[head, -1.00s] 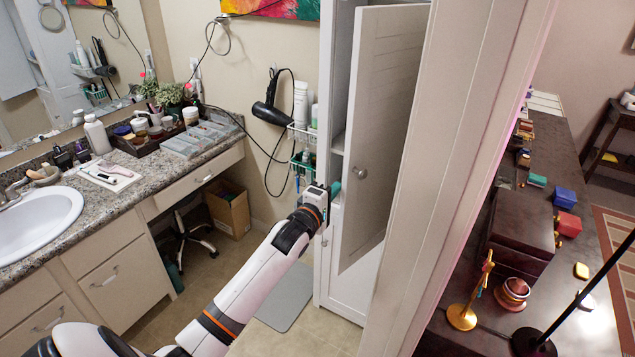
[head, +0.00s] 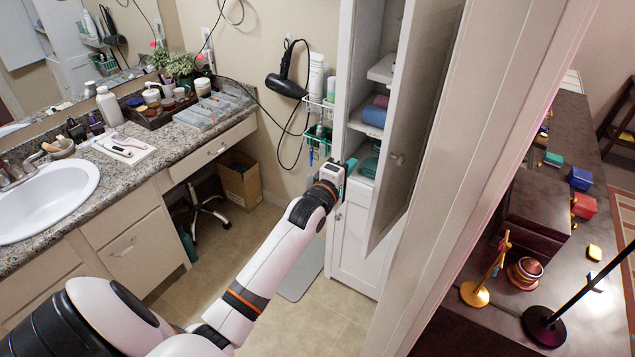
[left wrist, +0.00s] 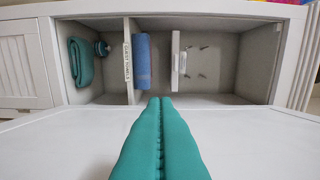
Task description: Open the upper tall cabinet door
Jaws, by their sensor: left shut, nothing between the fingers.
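The tall white cabinet (head: 345,235) stands beyond the counter. Its upper door (head: 420,120) is swung well open toward the right, with a round knob (head: 398,159) on its face. My left gripper (head: 350,165) is at the cabinet opening, on the inner side of the door and apart from the knob. In the left wrist view its teal fingers (left wrist: 160,135) are shut together with nothing between them, in front of the open shelves. The inside face of the door (left wrist: 60,135) fills the lower part of that view. My right gripper is not in view.
A blue rolled towel (left wrist: 143,62) and a teal folded towel (left wrist: 81,62) lie on the cabinet shelves. A wall post (head: 490,150) stands close right of the door. A hair dryer (head: 285,82) hangs on the wall to the left.

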